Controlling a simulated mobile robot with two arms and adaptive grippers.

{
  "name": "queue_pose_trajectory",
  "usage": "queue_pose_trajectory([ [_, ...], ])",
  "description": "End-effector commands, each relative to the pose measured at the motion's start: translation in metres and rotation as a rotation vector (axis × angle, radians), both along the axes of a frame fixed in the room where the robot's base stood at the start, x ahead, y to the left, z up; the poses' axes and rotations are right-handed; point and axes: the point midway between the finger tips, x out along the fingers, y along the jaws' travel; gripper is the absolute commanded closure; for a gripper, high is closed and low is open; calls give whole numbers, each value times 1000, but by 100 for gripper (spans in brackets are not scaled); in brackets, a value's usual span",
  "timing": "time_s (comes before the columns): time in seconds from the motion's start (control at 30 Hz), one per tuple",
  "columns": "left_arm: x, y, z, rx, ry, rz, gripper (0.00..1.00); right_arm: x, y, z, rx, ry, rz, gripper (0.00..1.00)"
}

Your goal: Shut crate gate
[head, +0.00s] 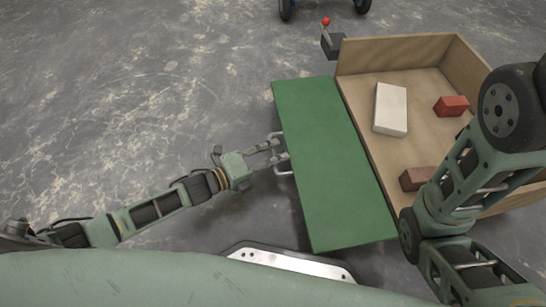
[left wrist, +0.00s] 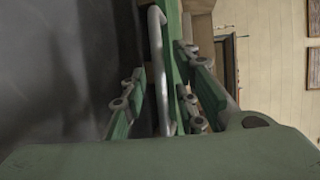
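The crate (head: 428,76) is a wooden box at the right of the head view. Its green gate (head: 325,165) is swung down and open on the left side, lying out flat or nearly so. A metal bar handle (head: 284,173) sits on the gate's outer left edge. My left gripper (head: 277,152) is at this handle, with its fingers open. In the left wrist view the handle (left wrist: 158,60) and the gate's edge (left wrist: 173,45) run between the two spread fingers (left wrist: 165,100). I cannot tell whether a finger touches the handle. My right gripper is out of view; only my right arm shows.
Inside the crate are a white block (head: 391,108), a red block (head: 451,105) and a brownish-red block (head: 417,178). A red-knobbed lever (head: 326,22) stands at the crate's back left corner. A wheeled object (head: 322,5) is at the top edge. Floor left of the gate is clear.

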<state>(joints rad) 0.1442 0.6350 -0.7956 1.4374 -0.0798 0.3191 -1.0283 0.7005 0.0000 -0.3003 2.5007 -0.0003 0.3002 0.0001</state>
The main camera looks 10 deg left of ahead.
Motion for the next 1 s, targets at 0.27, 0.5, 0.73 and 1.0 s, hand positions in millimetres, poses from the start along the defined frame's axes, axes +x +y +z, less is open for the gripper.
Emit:
queue_pose_trajectory([
  [0.27, 0, 0, 1, 0, 0, 0, 81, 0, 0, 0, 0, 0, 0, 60],
  [0.5, 0, 0, 0, 0, 0, 0, 100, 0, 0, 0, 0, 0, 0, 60],
  [0.73, 0, 0, 0, 0, 1, 0, 100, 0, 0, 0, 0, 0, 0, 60],
  [1.0, 0, 0, 0, -1, 3, 2, 100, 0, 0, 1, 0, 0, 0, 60],
])
